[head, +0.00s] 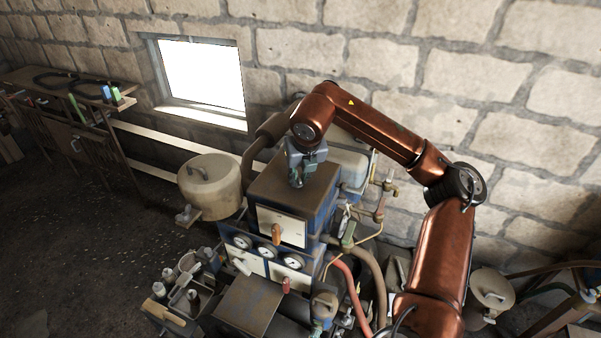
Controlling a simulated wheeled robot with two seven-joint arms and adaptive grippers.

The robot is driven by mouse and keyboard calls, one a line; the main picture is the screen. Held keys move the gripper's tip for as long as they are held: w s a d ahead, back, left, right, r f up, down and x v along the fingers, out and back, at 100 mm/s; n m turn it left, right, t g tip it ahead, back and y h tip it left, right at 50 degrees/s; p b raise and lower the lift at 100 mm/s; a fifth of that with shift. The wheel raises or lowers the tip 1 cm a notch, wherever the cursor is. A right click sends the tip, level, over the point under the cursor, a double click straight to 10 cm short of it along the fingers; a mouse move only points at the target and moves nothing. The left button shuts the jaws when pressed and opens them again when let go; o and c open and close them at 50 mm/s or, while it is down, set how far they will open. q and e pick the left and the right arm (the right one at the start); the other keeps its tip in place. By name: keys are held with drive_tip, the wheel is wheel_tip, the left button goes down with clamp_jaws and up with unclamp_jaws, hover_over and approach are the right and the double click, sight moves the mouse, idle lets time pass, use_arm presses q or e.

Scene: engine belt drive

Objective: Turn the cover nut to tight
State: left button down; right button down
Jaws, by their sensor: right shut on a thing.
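My right gripper (297,181) points down at the brown top cover (322,192) of the blue engine block. My left gripper is not in view.
Gauges (268,252) and an orange-red handle (277,232) are on the engine front. A beige tank (210,186) stands to the left, and pipes and hoses (372,265) run on the right. A bench (65,95) with tools stands at the far left wall.

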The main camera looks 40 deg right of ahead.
drive_tip(key=m, duration=0.1)
drive_tip(key=m+h, duration=0.1)
drive_tip(key=m, duration=0.1)
drive_tip(key=m+g+p, duration=0.1)
drive_tip(key=shift+w+a, duration=0.2)
drive_tip(key=shift+a, duration=0.05)
drive_tip(key=shift+w+m+g+h+p, duration=0.1)
drive_tip(key=shift+m+g+h+p, duration=0.5)
drive_tip(key=shift+m, duration=1.2)
drive_tip(key=shift+f+m, duration=0.1)
drive_tip(key=shift+m, duration=0.2)
drive_tip(key=c, duration=1.8)
unclamp_jaws()
drive_tip(key=shift+c, duration=0.2)
drive_tip(key=v, duration=1.2)
